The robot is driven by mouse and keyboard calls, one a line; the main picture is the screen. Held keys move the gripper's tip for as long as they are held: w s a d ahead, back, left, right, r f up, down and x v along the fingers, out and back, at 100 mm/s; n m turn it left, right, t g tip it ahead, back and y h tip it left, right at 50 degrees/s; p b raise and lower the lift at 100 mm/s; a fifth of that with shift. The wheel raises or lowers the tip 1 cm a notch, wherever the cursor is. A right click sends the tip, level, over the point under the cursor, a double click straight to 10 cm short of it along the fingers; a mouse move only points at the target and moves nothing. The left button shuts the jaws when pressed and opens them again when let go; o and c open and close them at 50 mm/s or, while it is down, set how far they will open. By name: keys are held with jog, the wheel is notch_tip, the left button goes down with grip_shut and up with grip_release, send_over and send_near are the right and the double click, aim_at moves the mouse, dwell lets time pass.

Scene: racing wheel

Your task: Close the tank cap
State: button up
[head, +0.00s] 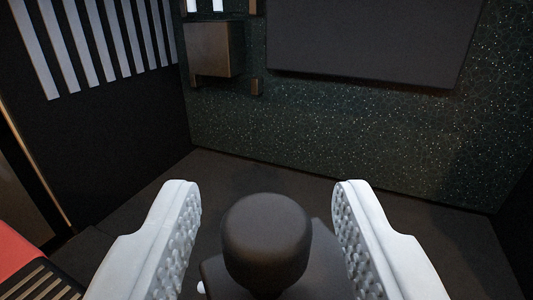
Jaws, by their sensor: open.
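My gripper (266,188) is in the lower middle of the head view. Its two pale fingers with studded inner faces stand wide apart. A dark, rounded cylinder (266,235) shows between them at the bottom, with a dark flat part around its base. No gap to either finger is closed, and neither finger touches the cylinder. I cannot tell whether this cylinder is part of my own gripper or the tank cap. No tank or cap can be made out for sure elsewhere in the view.
A speckled dark wall (360,130) stands ahead, with a large dark panel (370,40) and a brownish box (213,50) on it. A slatted dark wall (100,100) is at left. A red surface (15,252) is at lower left. The dark floor (225,170) looks clear.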

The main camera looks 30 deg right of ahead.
jog(key=shift+w+d, duration=0.3)
jog(key=shift+w, duration=0.15)
grip_shut()
